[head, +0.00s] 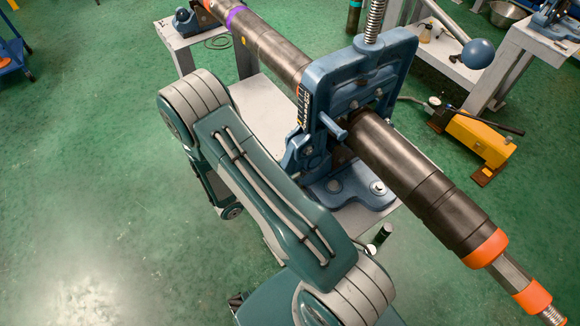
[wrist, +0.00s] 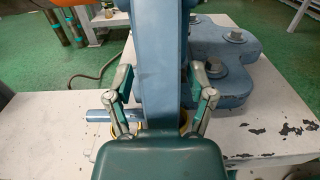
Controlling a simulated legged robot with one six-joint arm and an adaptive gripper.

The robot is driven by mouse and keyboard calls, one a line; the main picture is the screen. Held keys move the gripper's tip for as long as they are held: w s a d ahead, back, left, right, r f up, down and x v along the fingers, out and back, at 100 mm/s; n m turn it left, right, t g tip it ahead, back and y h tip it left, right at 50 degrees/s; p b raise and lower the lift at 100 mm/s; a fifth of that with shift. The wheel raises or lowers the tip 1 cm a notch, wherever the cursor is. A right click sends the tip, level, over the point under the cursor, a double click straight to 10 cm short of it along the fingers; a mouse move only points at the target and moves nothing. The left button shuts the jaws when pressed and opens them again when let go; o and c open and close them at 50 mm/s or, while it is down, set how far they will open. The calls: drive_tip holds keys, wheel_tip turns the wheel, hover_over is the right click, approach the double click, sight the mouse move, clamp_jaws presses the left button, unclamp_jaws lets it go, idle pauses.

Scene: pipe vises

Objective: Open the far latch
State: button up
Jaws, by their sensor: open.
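A blue pipe vise (head: 362,75) stands on a white bench, clamped around a long dark pipe (head: 405,165). A blue latch piece (head: 300,152) shows at the left foot of its frame. A second blue vise (head: 186,22) stands at the far left end of the pipe. In the wrist view my gripper (wrist: 167,80) is open, its two fingers on either side of an upright blue bar (wrist: 160,55). I cannot tell whether the fingers touch the bar, or which vise part it is. A blue pin (wrist: 108,115) sticks out left of the bar.
The blue vise base (wrist: 235,60) with bolts lies to the right on the chipped white bench top (wrist: 255,130). A yellow tool (head: 480,135) lies on the green floor, right of the vise. A white table (head: 520,45) stands at upper right.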

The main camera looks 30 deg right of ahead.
drive_tip(key=shift+d, duration=0.45)
drive_tip(key=shift+c, duration=0.3)
clamp_jaws()
drive_tip(key=shift+a, duration=0.15)
drive_tip(key=a+r+y, duration=0.1)
drive_tip(key=y, duration=0.1)
drive_tip(key=a+y, duration=0.1)
drive_tip(key=shift+a+r+y, duration=0.25)
drive_tip(key=shift+r+y, duration=0.1)
drive_tip(key=shift+y, duration=0.05)
drive_tip(key=shift+a+r+y, duration=0.6)
drive_tip(key=shift+r+y, duration=0.1)
drive_tip(key=shift+y, duration=0.5)
drive_tip(key=shift+a+r+y, duration=0.55)
drive_tip(key=shift+r+y, duration=0.15)
drive_tip(key=shift+y, duration=0.5)
